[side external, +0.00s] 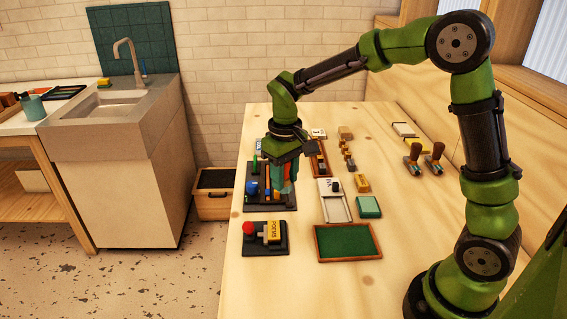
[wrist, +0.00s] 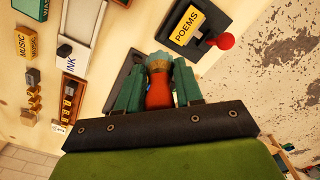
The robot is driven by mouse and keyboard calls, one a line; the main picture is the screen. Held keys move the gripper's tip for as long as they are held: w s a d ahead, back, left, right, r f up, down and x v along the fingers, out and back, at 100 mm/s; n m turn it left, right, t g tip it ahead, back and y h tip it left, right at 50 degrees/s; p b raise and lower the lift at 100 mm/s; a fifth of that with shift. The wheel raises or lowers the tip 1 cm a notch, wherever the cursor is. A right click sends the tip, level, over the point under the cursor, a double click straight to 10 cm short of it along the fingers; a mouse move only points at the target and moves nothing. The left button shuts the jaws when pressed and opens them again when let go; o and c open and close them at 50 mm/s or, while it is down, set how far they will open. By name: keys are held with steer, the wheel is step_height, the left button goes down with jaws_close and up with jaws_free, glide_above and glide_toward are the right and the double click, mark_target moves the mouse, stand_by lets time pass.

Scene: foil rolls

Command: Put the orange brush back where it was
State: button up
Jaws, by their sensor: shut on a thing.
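My gripper (wrist: 159,88) is shut on the orange brush (wrist: 159,95). In the wrist view the brush's orange body sits between the two teal fingers, with a pale teal end pointing away from the wrist. In the side external view my gripper (side external: 284,182) points down over a dark tray (side external: 268,207) that holds a blue item (side external: 252,188) and other small tools. The fingers and arm hide part of this tray, and I cannot tell whether the brush touches it. A dark tray edge (wrist: 124,70) also shows behind the fingers in the wrist view.
A dark stand with a yellow POEMS block (side external: 271,231) and red knob (side external: 247,228) is in front of the tray. A green board (side external: 346,241), white tray (side external: 335,209) and green box (side external: 368,207) lie to the right. The table's left edge is close.

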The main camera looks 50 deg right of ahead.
steer(key=s+d+f+m, duration=0.2)
steer(key=s, duration=0.3)
steer(key=s+d+f+m, duration=0.1)
steer(key=s+f+m, duration=0.1)
steer(key=s, duration=0.4)
steer(key=s+d+f+m, duration=0.2)
steer(key=s+m, duration=0.1)
steer(key=s, duration=0.2)
steer(key=shift+s+d+f+m, duration=0.35)
steer(key=shift+m, duration=0.05)
steer(key=shift+w+f, duration=0.1)
steer(key=shift+w, duration=0.15)
steer(key=shift+m, duration=0.3)
steer(key=w, duration=0.5)
steer(key=w+d+f, duration=0.1)
steer(key=w, duration=0.4)
steer(key=w+d, duration=0.1)
steer(key=w, duration=0.3)
steer(key=shift+w+d+f, duration=0.1)
steer(key=shift+w+f, duration=0.1)
steer(key=shift+w, duration=0.2)
steer(key=shift+w+d+f, duration=0.1)
steer(key=shift+w+f, duration=0.15)
steer(key=shift+f, duration=0.65)
steer(key=shift+w+f, duration=0.2)
steer(key=shift+f, duration=0.7)
steer(key=shift+f, duration=0.15)
steer(key=o, duration=0.8)
steer(key=shift+c, duration=0.2)
